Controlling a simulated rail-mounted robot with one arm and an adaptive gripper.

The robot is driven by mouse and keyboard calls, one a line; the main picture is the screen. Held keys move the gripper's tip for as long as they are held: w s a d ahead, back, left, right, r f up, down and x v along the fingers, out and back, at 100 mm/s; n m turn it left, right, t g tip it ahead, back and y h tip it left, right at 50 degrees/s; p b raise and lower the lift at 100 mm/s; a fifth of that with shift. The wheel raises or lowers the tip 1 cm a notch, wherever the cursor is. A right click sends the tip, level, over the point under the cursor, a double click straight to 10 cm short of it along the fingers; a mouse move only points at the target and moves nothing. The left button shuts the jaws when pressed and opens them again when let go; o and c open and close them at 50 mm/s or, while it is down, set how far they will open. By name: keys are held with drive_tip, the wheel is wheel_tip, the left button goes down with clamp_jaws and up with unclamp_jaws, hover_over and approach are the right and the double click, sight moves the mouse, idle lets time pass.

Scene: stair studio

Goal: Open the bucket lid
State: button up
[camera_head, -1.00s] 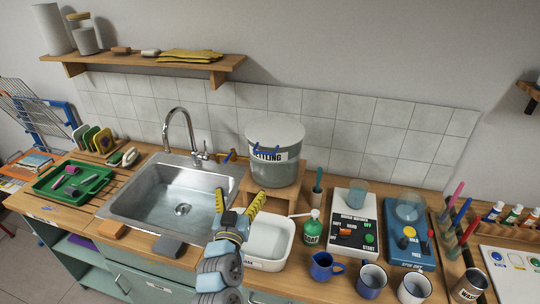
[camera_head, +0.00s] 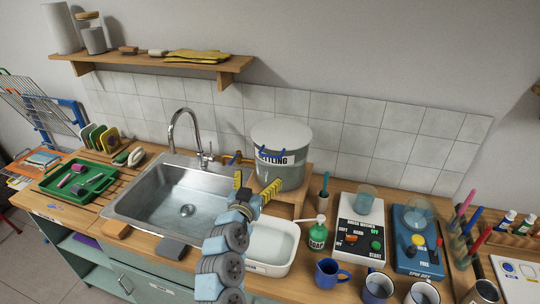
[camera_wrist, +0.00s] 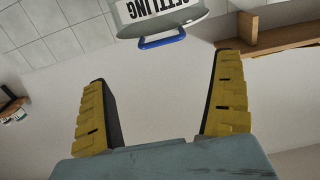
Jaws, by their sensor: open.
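The bucket (camera_head: 280,165) is grey with a white label reading "SETTLING". It stands upright on a small wooden stand (camera_head: 290,202) behind the white basin. Its pale round lid (camera_head: 281,133) lies on top, closed. A blue handle (camera_head: 270,153) shows at the front by the rim. In the wrist view the label (camera_wrist: 160,10) and the blue handle (camera_wrist: 162,41) show at the top edge, upside down. My gripper (camera_head: 255,185) is open and empty, in front of and below the bucket, apart from it. Its yellow fingers also show in the wrist view (camera_wrist: 160,100), spread wide.
A sink (camera_head: 180,200) with a tall tap (camera_head: 185,125) lies left of the bucket. A white basin (camera_head: 282,262), green soap bottle (camera_head: 318,235) and white machine (camera_head: 360,230) stand nearby. A wooden shelf (camera_head: 150,65) is on the wall at the upper left.

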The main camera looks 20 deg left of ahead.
sight(270, 156)
drive_tip(key=w, duration=0.5)
drive_tip(key=shift+w+a+r+p, duration=0.1)
drive_tip(key=shift+w+a+p, duration=0.1)
drive_tip(key=shift+p, duration=0.2)
drive_tip(key=w, duration=0.3)
drive_tip(key=shift+a, duration=0.1)
drive_tip(key=shift+w, duration=1.55)
